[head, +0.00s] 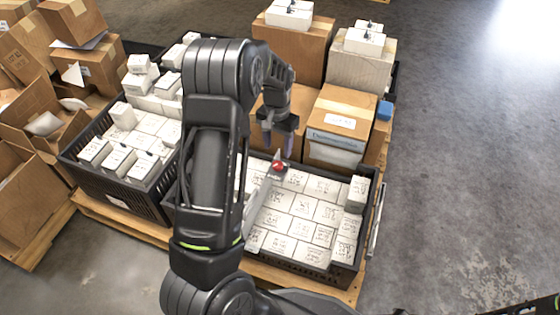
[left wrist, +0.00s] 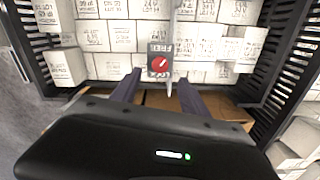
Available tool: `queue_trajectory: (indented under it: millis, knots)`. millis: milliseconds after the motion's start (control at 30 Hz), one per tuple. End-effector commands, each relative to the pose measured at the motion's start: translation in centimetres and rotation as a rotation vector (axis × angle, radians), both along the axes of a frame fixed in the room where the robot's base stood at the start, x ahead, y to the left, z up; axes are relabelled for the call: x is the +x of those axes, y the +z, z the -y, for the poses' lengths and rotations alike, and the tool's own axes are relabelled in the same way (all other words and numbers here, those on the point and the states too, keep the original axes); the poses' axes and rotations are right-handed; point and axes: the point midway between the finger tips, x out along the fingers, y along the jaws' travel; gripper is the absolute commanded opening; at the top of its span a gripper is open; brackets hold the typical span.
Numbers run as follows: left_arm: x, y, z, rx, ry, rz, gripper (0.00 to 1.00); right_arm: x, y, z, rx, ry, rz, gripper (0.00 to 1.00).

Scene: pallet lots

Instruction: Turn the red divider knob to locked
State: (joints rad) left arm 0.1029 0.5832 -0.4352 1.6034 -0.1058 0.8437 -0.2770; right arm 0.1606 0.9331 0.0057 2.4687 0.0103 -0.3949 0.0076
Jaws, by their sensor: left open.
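The red divider knob (head: 279,167) sits on a small dark plate at the far end of the thin pale divider (head: 259,213) in the right-hand crate. In the left wrist view the red knob (left wrist: 160,63) shows a pale mark slanting to the upper right, on a grey plate. Upside-down lettering reads FREE above the knob; the lettering below it is partly hidden. My left gripper (head: 277,146) is open, its fingers pointing down just beyond the knob. In the left wrist view its fingertips (left wrist: 157,80) lie either side below the knob, apparently not touching it. My right gripper is not in view.
The black right-hand crate (head: 310,272) holds rows of white boxes beside the divider. Another black crate (head: 150,203) with white boxes stands left. Tall cardboard cartons (head: 342,105) stand close behind the knob. Open grey floor (head: 470,170) lies to the right.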

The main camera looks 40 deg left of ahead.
Motion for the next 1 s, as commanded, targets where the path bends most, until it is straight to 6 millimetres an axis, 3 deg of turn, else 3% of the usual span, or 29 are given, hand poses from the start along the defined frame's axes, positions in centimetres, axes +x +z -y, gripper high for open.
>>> queue_trajectory:
  millis: [500, 867, 1000]
  knots:
    - [-0.1, -7.1, 0.0, -0.001, 0.001, -0.003, 0.52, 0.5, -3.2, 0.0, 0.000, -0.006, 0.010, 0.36]
    - [0.0, -7.6, 0.0, 0.000, 0.000, 0.000, 0.52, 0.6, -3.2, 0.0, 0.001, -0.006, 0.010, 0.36]
    - [0.0, -7.6, 0.0, 0.000, 0.000, -0.001, 0.43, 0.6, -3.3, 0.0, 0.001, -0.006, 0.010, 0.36]
